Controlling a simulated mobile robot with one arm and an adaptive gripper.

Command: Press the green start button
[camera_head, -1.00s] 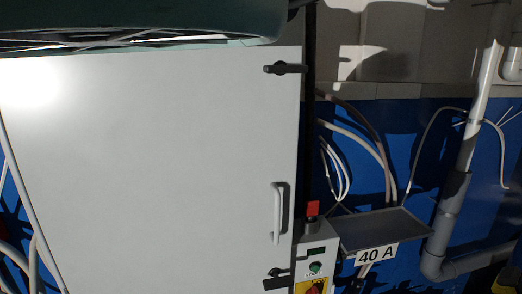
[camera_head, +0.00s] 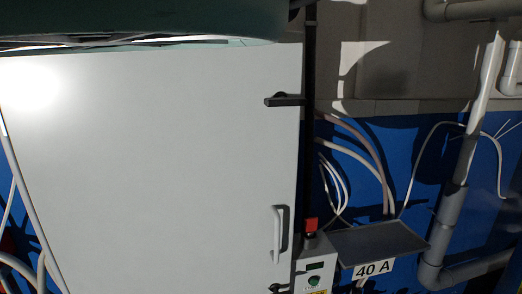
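The green start button (camera_head: 314,282) is a small round green knob on the front of a grey control box (camera_head: 327,259), near the bottom edge of the head view. A small dark display (camera_head: 316,267) sits just above it. A red switch or button (camera_head: 310,225) stands on top of the box. The lower part of the box is cut off by the picture edge, with only a bit of a yellow plate showing. My gripper is not in view.
A large white cabinet door (camera_head: 150,170) with a grey handle (camera_head: 279,232) fills the left. A grey shelf (camera_head: 380,240) labelled "40 A" (camera_head: 373,269) is right of the box. White cables (camera_head: 345,170) and grey pipes (camera_head: 450,210) run along the blue wall.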

